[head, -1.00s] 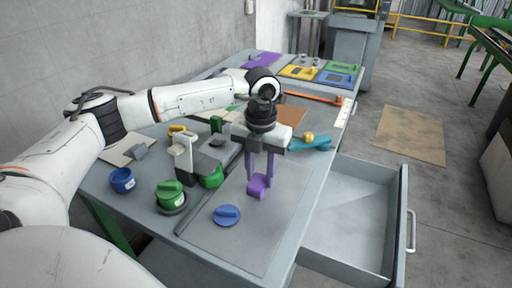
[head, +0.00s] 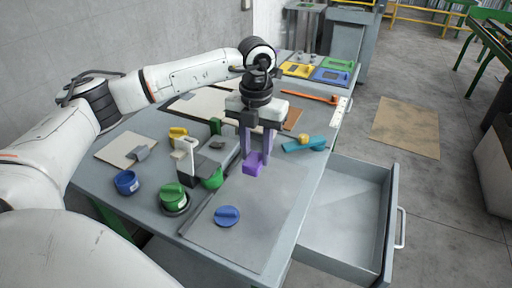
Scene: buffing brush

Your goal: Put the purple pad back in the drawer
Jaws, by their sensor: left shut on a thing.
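The purple pad (head: 253,165) is between the fingertips of my left gripper (head: 256,158), over the grey mat on the table. The gripper points down and is shut on the pad. I cannot tell for sure whether the pad touches the mat or hangs just above it. The drawer (head: 350,250) is pulled out at the right side of the table, and the part of its inside that shows is empty. The gripper and pad are to the left of the drawer. My right gripper is not in view.
A blue round pad (head: 227,216) lies on the grey mat (head: 215,240). A green knobbed piece (head: 173,196), a blue cup (head: 126,182) and a black-and-white device (head: 193,163) stand to the left.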

